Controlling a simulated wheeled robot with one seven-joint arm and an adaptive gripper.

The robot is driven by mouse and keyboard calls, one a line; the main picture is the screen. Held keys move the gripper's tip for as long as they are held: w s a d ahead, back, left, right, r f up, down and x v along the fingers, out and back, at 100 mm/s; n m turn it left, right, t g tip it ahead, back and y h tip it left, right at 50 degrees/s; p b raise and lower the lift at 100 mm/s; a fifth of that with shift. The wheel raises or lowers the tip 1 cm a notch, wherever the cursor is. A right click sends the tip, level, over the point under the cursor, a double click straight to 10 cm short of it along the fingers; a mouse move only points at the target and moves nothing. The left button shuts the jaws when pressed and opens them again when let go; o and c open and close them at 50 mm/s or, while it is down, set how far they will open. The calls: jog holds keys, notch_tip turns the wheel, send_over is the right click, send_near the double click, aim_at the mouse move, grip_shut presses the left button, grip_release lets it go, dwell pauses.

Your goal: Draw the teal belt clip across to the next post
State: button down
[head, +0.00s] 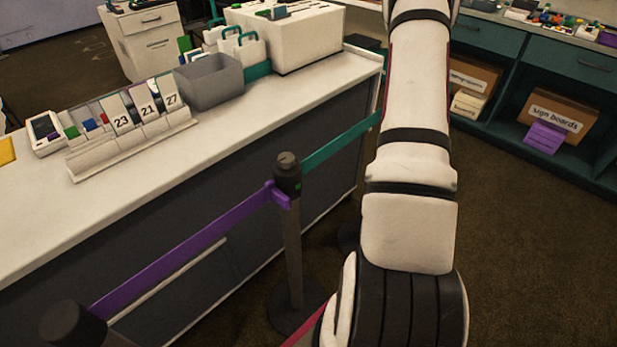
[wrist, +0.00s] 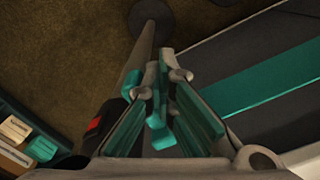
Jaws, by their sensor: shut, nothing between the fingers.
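In the head view, the teal belt (head: 340,140) runs from the dark-capped post (head: 288,178) up to the right, where it passes behind my arm. In the wrist view, the teal belt (wrist: 270,82) stretches off to the right. My gripper (wrist: 173,68) is shut and empty, right beside a post (wrist: 143,52) with a black head. A teal piece (wrist: 160,132), possibly the clip, shows low between the fingers; I cannot tell whether it touches them. In the head view the gripper is hidden by my arm.
A purple belt (head: 180,240) joins the dark-capped post to a nearer post (head: 72,322) at lower left. A long white counter (head: 240,130) with number cards and a grey bin (head: 210,82) stands behind. Teal shelving (head: 575,95) is at right, with open carpet before it.

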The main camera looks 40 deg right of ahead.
jog(key=shift+d, duration=0.45)
jog(key=shift+a, duration=0.7)
notch_tip(320, 180, up, 8)
jog(key=p, duration=0.3)
jog(key=shift+p, duration=0.35)
dwell(0.3)
